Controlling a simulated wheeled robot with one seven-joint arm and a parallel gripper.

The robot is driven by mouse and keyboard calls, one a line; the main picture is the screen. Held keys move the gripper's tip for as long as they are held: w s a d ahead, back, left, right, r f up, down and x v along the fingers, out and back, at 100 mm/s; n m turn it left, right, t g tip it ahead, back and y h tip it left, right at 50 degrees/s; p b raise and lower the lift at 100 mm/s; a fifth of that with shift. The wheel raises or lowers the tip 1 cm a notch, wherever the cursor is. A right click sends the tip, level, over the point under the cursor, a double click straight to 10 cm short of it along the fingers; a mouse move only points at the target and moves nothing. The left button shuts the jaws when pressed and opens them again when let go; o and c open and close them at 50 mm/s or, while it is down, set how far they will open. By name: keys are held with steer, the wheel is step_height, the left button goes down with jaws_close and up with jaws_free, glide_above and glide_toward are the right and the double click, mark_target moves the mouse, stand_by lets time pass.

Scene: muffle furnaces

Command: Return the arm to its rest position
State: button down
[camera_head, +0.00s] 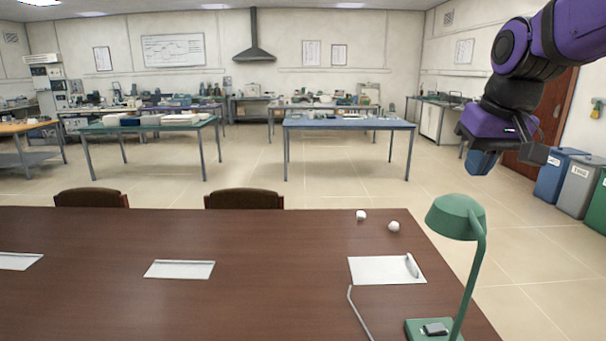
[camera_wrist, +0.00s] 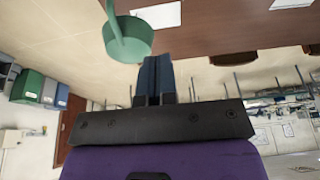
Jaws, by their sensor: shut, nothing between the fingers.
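My arm (camera_head: 515,55) is purple and black and hangs in at the upper right of the head view, raised above floor level beyond the table's right end. My gripper (camera_head: 481,163) is at its end, to the right of and above the green desk lamp. In the wrist view its two dark blue fingers (camera_wrist: 155,80) are together, with nothing seen between them. The wrist view shows the room upside down.
A brown table (camera_head: 260,245) fills the foreground, with white sheets (camera_head: 180,269) and two crumpled white balls (camera_head: 393,226). The green lamp (camera_head: 456,218) stands at its right end, near my gripper; it also shows in the wrist view (camera_wrist: 128,38). Bins (camera_head: 558,175) stand at right.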

steer(key=s+d+f, duration=0.1)
steer(key=s+f, duration=0.1)
steer(key=s, duration=0.6)
steer(key=s+f+t, duration=0.1)
steer(key=s+f, duration=0.1)
steer(key=s, duration=0.7)
steer(key=shift+s+d+t, duration=0.25)
steer(key=shift+d+t, duration=0.05)
steer(key=shift+d, duration=0.1)
